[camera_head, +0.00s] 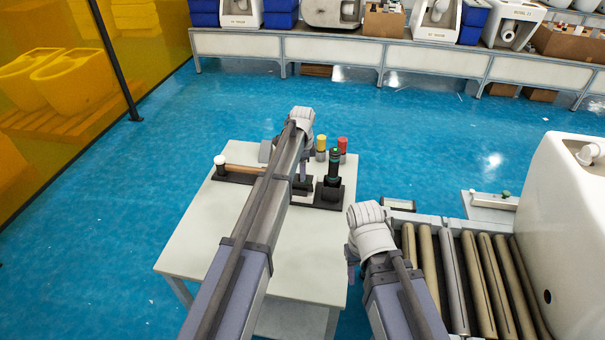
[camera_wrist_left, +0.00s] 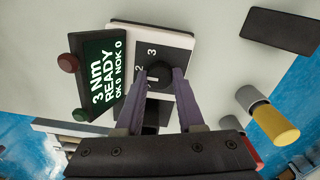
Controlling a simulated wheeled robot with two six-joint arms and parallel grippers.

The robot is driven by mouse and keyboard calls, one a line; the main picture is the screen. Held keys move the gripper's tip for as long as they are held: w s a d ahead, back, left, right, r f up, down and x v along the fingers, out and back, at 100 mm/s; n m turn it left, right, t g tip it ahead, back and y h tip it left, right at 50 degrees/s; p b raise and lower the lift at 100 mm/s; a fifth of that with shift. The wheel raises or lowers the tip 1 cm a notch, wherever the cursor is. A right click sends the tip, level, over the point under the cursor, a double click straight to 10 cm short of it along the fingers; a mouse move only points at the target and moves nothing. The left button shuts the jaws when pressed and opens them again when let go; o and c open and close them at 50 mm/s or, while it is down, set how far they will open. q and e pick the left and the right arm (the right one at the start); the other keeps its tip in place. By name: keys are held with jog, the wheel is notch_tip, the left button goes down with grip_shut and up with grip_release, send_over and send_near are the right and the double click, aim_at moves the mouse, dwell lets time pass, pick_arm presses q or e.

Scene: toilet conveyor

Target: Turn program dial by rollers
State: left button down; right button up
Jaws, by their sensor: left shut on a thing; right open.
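The program dial (camera_wrist_left: 157,70) is a dark round knob on a black and white plate (camera_wrist_left: 178,40) marked with numbers, with 2 and 3 readable in the left wrist view. My left gripper (camera_wrist_left: 160,80) is shut on the dial, with a purple finger on each side. In the head view my left gripper (camera_head: 303,172) reaches down at the table's back, and my arm hides the dial. Beside the plate a screen (camera_wrist_left: 105,78) reads "3 Nm READY OK 0 NOK 0". My right gripper (camera_head: 352,272) is open beside the conveyor rollers (camera_head: 452,275).
The white table (camera_head: 210,240) also holds a dark upright tool (camera_head: 333,170), yellow (camera_head: 321,145) and red (camera_head: 342,144) capped cylinders, and a wooden-handled mallet (camera_head: 240,172). A large white toilet (camera_head: 565,220) stands on the conveyor. The table's front is clear.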

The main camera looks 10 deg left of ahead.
pick_arm(q)
jog(key=c, duration=0.5)
grip_release()
notch_tip(320, 180, up, 8)
jog(key=p, duration=0.8)
jog(key=shift+f, duration=0.1)
jog(key=s+d+r+n+p, duration=0.3)
jog(key=s, duration=0.8)
jog(key=s+d+r+n+y+p, duration=0.1)
jog(key=s+d+r+n+p, duration=0.2)
jog(key=s, duration=0.9)
jog(key=s+d+r+n+p, duration=0.3)
jog(key=s+r+n, duration=0.1)
jog(key=s, duration=0.7)
jog(key=shift+s+d+n+p, duration=0.25)
jog(key=shift+n+p, duration=0.1)
jog(key=shift+n, duration=0.25)
